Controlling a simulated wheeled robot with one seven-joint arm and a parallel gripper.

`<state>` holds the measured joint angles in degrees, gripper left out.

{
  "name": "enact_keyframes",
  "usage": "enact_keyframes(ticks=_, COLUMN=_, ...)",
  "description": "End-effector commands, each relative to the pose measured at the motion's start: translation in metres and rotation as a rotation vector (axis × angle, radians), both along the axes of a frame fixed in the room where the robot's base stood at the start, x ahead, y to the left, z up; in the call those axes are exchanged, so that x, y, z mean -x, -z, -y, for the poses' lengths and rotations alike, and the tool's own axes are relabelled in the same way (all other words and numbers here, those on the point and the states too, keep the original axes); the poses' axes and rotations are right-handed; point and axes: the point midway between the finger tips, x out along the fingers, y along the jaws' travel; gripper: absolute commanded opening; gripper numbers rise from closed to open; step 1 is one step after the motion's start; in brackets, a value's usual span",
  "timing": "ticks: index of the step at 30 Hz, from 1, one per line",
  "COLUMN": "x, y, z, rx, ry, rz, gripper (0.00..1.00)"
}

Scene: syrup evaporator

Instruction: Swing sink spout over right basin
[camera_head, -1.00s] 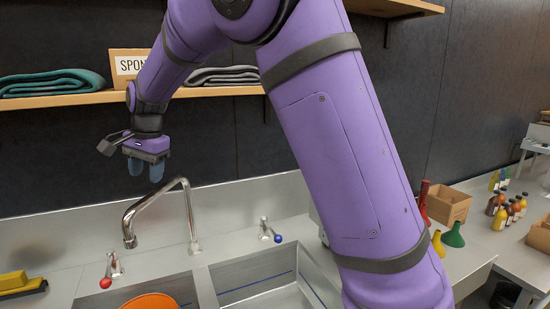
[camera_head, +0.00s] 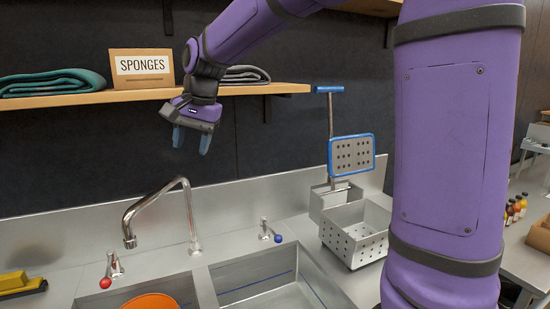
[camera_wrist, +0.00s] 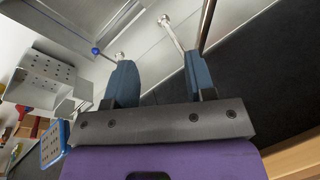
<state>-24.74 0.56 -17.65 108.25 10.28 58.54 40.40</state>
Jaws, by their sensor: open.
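The sink spout (camera_head: 160,199) is a bent chrome tube rising from the back deck between the two taps. In the head view its outlet hangs to the left, above the left basin. In the wrist view the spout (camera_wrist: 208,22) runs up past the right finger. The right basin (camera_head: 262,283) is open and empty. The left basin holds an orange round thing (camera_head: 150,301). My gripper (camera_head: 191,141) is open and empty, fingers pointing down, above the spout's bend and apart from it. In the wrist view my gripper (camera_wrist: 162,85) shows both blue-grey fingers spread.
A red-knobbed tap (camera_head: 108,274) and a blue-knobbed tap (camera_head: 272,233) flank the spout. A shelf (camera_head: 90,97) with folded towels and a SPONGES sign (camera_head: 142,66) is close behind my gripper. A perforated metal box (camera_head: 356,233) and a blue-edged strainer (camera_head: 351,154) stand to the right.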

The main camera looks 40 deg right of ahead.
Motion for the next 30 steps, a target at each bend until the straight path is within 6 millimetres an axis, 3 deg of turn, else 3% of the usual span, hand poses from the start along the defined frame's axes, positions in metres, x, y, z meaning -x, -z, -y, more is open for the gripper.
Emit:
enact_keyframes(ticks=14, x=0.071, y=-0.013, z=0.041, rx=0.034, ry=-0.132, rz=0.084, gripper=0.5)
enact_keyframes(ticks=30, x=0.156, y=-0.01, z=0.071, rx=0.13, ry=-0.291, rz=0.179, gripper=0.5)
